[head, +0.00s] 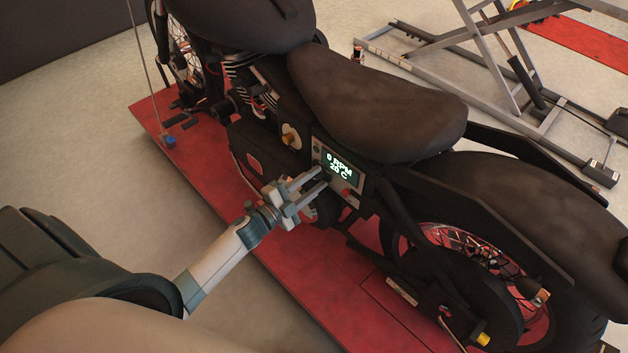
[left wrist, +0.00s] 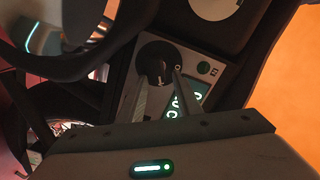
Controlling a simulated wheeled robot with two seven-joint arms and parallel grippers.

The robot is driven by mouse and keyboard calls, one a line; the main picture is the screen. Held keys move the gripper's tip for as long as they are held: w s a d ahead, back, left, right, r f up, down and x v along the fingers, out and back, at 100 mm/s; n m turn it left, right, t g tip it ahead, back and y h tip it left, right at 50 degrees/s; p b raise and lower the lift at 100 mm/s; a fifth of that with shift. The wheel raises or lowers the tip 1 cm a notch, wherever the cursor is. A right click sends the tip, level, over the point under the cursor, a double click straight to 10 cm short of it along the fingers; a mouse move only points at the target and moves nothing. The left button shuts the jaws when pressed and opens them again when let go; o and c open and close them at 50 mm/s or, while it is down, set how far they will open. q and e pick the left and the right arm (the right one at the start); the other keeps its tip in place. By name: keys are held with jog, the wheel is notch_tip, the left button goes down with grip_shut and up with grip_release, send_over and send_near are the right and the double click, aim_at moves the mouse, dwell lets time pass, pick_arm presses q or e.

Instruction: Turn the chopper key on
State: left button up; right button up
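The chopper (head: 375,95) stands on a red lift platform (head: 200,210) in the head view. Its side panel has a lit display (head: 340,165) reading "0 RPM" and "20 C". My left gripper (head: 321,178) reaches the panel's left side, its two fingers apart. In the left wrist view, a round black key switch (left wrist: 157,62) sits on the panel beside the display (left wrist: 187,104). The left gripper (left wrist: 160,78) has one finger on each side of the key's middle; contact cannot be told. The fingers cover the key in the head view. My right gripper is not in view.
The chopper's seat (head: 375,100) overhangs the panel, and the rear wheel (head: 470,250) is to the right. Another grey lift frame (head: 480,70) stands behind. Open floor (head: 70,150) lies at the left.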

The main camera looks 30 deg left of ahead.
pick_arm(q)
jog(key=shift+s+a, duration=0.1)
